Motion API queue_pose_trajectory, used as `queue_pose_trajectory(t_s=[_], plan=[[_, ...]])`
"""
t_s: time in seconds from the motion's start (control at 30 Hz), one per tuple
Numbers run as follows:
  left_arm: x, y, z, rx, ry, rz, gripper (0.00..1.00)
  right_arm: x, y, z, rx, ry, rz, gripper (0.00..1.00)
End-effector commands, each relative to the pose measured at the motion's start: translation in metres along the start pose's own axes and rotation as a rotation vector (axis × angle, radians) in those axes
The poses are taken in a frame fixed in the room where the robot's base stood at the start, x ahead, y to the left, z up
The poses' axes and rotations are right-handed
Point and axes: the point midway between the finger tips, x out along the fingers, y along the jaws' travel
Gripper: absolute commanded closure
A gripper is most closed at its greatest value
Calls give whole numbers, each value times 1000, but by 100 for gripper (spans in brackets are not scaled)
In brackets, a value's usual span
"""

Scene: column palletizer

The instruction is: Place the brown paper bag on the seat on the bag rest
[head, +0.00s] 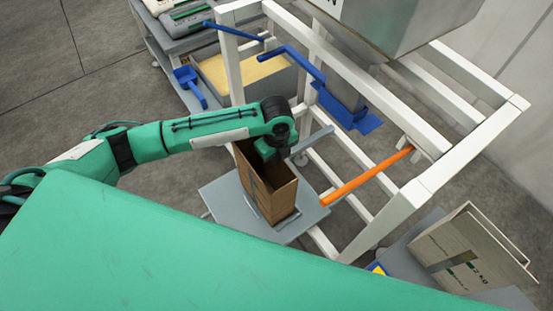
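The brown paper bag (270,197) stands upright with its open top facing up. It is over a flat grey plate (222,203) beside the white frame and appears to rest on it. My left gripper (272,150) is at the bag's top rim, at the far side. Its fingers are partly hidden by the wrist and the bag, so I cannot tell whether they grip the rim. A thin grey bar (312,140) runs out just right of my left gripper. My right gripper is not in view.
The white frame (345,65) carries a grey hopper (405,25), blue brackets (352,118) and an orange bar (365,178) close right of the bag. A blue scoop (190,85) is at upper left. Open floor lies left.

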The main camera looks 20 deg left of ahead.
Motion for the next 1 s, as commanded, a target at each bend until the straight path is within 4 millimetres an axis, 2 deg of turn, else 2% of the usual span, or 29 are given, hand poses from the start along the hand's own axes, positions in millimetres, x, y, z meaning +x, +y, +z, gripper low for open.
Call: queue_pose_trajectory(t_s=[0.2,0.3,0.33,0.67,0.77,1.0], plan=[[3,0,0,-1,0,0,100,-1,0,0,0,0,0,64],[2,0,0,0,0,0,77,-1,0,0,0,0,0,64],[2,0,0,0,0,0,75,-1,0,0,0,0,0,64],[-1,0,0,0,0,-1,75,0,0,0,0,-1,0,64],[-12,-1,0,1,0,-3,75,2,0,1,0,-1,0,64],[-61,-1,1,2,-2,-5,75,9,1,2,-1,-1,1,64]])
